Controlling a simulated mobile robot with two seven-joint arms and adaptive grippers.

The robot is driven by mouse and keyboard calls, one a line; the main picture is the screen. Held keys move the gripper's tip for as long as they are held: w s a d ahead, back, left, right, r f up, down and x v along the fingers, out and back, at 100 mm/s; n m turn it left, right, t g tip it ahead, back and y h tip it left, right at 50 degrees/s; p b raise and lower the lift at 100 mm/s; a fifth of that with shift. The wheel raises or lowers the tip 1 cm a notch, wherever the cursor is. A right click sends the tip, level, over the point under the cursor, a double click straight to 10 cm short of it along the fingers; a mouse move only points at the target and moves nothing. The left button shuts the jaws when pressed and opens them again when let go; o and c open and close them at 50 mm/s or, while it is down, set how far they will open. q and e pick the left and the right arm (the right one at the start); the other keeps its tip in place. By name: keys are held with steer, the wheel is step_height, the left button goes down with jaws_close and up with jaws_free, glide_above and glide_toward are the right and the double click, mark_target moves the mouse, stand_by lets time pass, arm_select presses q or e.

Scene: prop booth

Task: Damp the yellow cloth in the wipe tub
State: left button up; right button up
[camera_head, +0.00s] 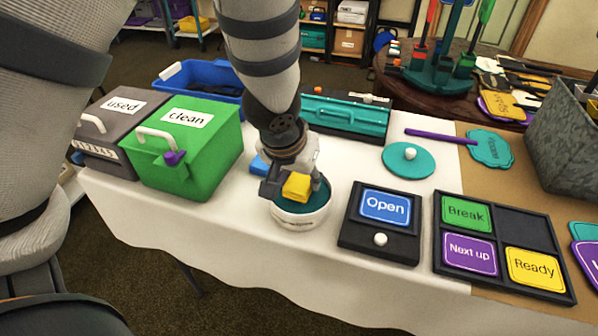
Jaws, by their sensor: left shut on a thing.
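My left gripper (285,183) comes down from above at the middle of the table, shut on the yellow cloth (297,186). The cloth is a small folded block. It is over the wipe tub (300,219), a round white tub with teal inside, partly hidden by the gripper. I cannot tell whether the cloth touches what is in the tub. A round teal lid (408,161) with a white knob lies on the table, right of the tub. My right gripper is not in view.
A green "clean" box (190,160) and a grey "used" box (100,150) stand left. A teal case (345,115) is behind the tub. An "Open" sign board (380,222) and a sign tray (500,245) lie right. A blue item (259,166) sits beside the gripper.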

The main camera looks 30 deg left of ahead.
arm_select(q)
steer(key=shift+f, duration=0.6)
stand_by(1.8)
steer(key=shift+r, duration=3.6)
